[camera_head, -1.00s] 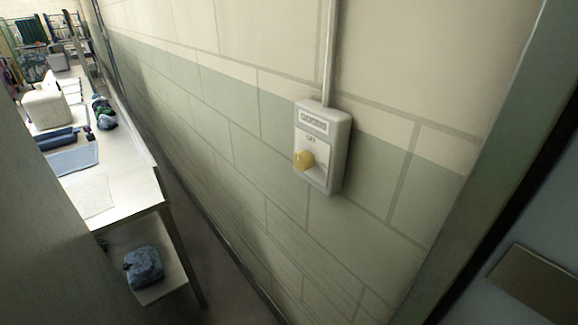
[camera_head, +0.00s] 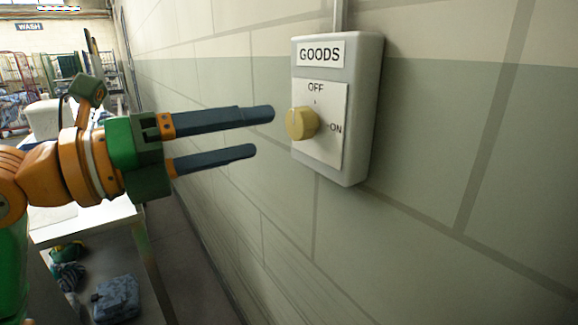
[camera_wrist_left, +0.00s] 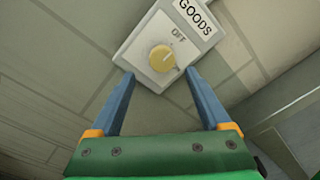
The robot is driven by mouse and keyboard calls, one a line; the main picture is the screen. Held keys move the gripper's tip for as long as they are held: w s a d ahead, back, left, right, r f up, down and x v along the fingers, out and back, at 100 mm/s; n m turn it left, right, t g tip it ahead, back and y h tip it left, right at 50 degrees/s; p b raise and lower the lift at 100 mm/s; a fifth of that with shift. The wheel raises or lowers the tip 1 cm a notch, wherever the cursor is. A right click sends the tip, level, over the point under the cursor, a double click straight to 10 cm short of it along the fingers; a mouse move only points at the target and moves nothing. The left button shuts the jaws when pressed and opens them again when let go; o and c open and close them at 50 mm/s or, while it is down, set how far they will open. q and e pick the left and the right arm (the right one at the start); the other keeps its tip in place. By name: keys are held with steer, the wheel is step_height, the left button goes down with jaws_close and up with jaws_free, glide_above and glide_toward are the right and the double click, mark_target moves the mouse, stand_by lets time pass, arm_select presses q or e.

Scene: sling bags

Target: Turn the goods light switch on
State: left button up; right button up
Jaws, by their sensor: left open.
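The goods light switch (camera_head: 365,115) is a pale grey box on the wall, with a GOODS label at its top. Its white plate (camera_head: 325,150) reads OFF above and ON at the right of a round yellow knob (camera_head: 302,123). I cannot tell which mark the knob points to. My left gripper (camera_head: 263,132) is open and empty, its two dark blue fingers pointing at the knob from the left, a short gap away. In the left wrist view the knob (camera_wrist_left: 161,58) lies beyond and between the fingertips (camera_wrist_left: 159,74). My right gripper is not in view.
The block wall (camera_head: 440,130) runs along the right, clear around the switch, with a conduit (camera_head: 339,14) above it. A white table (camera_head: 95,225) stands behind my left arm, with a blue folded cloth bundle (camera_head: 117,298) low beneath it. Racks and a WASH sign (camera_head: 29,27) are farther back.

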mark_target(292, 124)
arm_select(q)
steer(key=shift+w+d+r+t+p, duration=0.15)
steer(key=shift+w+d+r+p, duration=0.15)
steer(key=shift+d+p, duration=0.25)
steer(key=shift+w+d+r+t+p, duration=0.15)
steer(key=shift+w+d+r+p, duration=0.1)
steer(key=shift+d+p, duration=0.25)
steer(key=x, duration=0.2)
steer(key=p+x, duration=0.1)
steer(key=shift+w+d+f, duration=0.3)
steer(key=shift+w+f, duration=0.05)
steer(key=shift+s+a, duration=0.1)
steer(key=shift+c, duration=0.7)
jaws_close()
